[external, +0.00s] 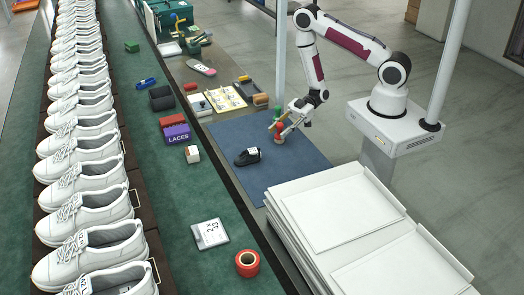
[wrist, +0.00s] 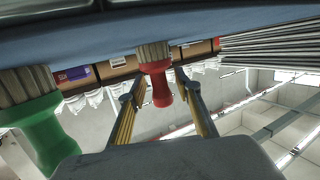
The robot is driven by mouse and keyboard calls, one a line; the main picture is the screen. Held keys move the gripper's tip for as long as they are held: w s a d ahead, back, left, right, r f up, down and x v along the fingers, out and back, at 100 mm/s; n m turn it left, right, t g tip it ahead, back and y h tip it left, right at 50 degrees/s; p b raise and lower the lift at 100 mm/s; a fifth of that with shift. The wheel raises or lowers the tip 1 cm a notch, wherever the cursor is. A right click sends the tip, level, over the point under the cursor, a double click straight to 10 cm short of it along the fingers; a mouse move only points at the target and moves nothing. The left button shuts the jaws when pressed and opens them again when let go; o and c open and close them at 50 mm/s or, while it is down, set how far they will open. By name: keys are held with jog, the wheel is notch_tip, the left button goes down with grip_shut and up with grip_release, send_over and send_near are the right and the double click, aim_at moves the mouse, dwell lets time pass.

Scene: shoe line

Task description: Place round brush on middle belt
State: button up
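A brush with a red handle (wrist: 161,88) and pale bristles is between the fingers of my gripper (wrist: 160,92) in the wrist view. The fingers are open, with small gaps on both sides of the handle. In the external view my gripper (external: 284,129) is low over the blue mat (external: 292,165), at the red brush (external: 280,138). A green-handled brush (wrist: 42,130) is at the left of the wrist view; it also shows behind my gripper (external: 278,113). A green belt (external: 180,215) runs between the row of white shoes and the workbench.
White shoes (external: 88,205) stand in a long row at left. The belt holds a purple laces box (external: 177,133), a white packet (external: 210,234) and a red tape roll (external: 248,263). A black shoe-shaped object (external: 247,157) lies on the mat. White trays (external: 335,210) are stacked in front.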

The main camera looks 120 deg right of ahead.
jog(key=shift+v, duration=5.95)
jog(key=shift+r, duration=0.1)
jog(key=shift+o, duration=0.8)
jog(key=shift+w+a, duration=0.1)
jog(key=shift+w, duration=0.05)
jog(key=shift+w+a+f+n+t+y, duration=0.15)
jog(key=shift+w+a+t, duration=0.15)
jog(key=shift+w, duration=0.25)
jog(key=shift+w+a+f+n+t+y, duration=0.1)
jog(key=shift+w+a+t, duration=0.1)
jog(key=shift+w+t, duration=0.25)
jog(key=shift+w+a+f+n+t+y, duration=0.15)
jog(key=shift+w+a+t, duration=0.1)
jog(key=shift+w, duration=0.45)
jog(key=shift+w+a, duration=0.1)
jog(key=shift+w, duration=0.05)
jog(key=shift+x, duration=1.1)
jog(key=shift+w, duration=0.15)
